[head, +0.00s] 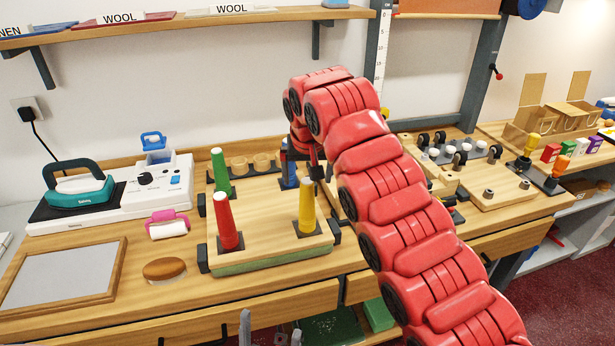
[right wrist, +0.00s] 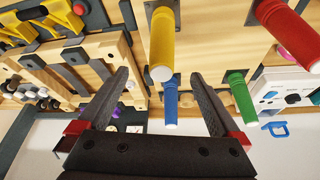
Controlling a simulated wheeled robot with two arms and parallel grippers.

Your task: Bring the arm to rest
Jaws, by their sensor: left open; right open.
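My right arm (head: 385,180), red and segmented, reaches up from the lower right and bends down over the counter. Its gripper (head: 308,172) points down beside the blue cone (head: 289,170) on the wooden board (head: 275,242); the arm hides part of the board's right side. In the right wrist view my right gripper (right wrist: 160,85) has its fingers wide apart and empty. The blue cone shows between them in that picture; whether they touch it I cannot tell. Only the tips of my left gripper (head: 270,335) show, apart, at the bottom edge before the counter's front.
Green (head: 220,172), red (head: 226,220) and yellow (head: 307,207) cones stand on the board near the right gripper. An iron station (head: 140,185), a brush (head: 164,268) and a framed panel (head: 65,275) lie left. A shelf (head: 180,20) runs above.

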